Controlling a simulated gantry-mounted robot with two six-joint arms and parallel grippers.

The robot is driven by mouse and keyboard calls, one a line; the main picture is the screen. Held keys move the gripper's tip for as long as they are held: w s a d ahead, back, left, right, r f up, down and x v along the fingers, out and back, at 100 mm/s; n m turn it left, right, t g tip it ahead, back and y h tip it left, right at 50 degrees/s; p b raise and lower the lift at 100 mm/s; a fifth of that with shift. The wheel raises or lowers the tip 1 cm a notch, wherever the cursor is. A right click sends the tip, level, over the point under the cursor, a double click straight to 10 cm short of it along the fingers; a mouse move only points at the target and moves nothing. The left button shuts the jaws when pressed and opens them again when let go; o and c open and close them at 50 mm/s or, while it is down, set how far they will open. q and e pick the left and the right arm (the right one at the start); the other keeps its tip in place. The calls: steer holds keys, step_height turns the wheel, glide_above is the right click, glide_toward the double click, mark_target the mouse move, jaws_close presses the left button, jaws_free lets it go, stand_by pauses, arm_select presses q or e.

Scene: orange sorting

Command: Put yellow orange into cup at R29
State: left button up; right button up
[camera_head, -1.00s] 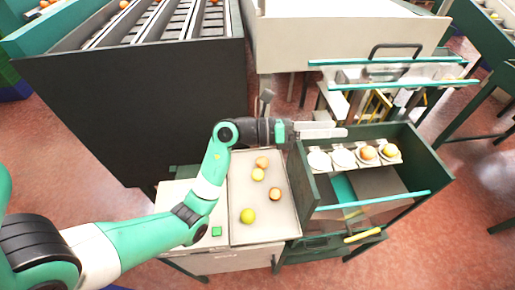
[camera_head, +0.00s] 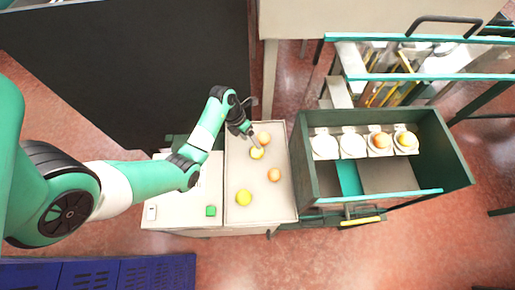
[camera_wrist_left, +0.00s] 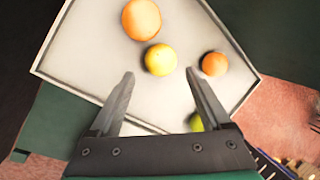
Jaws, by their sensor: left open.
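My left gripper (camera_head: 252,140) is over the far part of the white tray (camera_head: 235,215). In the left wrist view its two fingers (camera_wrist_left: 159,74) are spread with nothing between them. A yellow orange (camera_head: 257,153) lies on the tray close by the gripper; in the wrist view it (camera_wrist_left: 160,60) shows just beyond the fingertips, centred between them. A second, larger-looking yellow one (camera_head: 243,197) lies nearer the tray's front; in the wrist view a finger partly hides it (camera_wrist_left: 197,122). An empty white cup (camera_head: 324,146) and another (camera_head: 352,145) stand in the green bin's row. No R29 label is readable.
Two orange-coloured fruits (camera_head: 264,139) (camera_head: 274,174) also lie on the tray. Two more cups hold oranges (camera_head: 381,141) (camera_head: 407,140). The green-walled bin (camera_head: 300,165) stands right of the tray. A large dark cabinet (camera_head: 140,75) stands behind at left.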

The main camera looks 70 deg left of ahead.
mark_target(255, 148)
arm_select(q)
steer(key=shift+x, duration=0.85)
steer(key=b+x, duration=0.1)
steer(key=x, duration=0.4)
steer(key=shift+s+d, duration=0.1)
jaws_close()
steer(key=shift+r, duration=0.65)
steer(key=r, duration=0.1)
steer(key=r+p, duration=0.1)
steer(key=r, duration=0.1)
steer(key=shift+s+d+r+p, duration=0.2)
steer(key=shift+s+d+p, duration=0.05)
steer(key=shift+s+p, duration=0.05)
steer(key=s+d+r+p, duration=0.4)
steer(key=s+d+r, duration=0.3)
steer(key=s, duration=0.4)
steer(key=shift+d+r+p, duration=0.25)
steer(key=shift+r+p, duration=0.05)
steer(key=shift+r, duration=0.35)
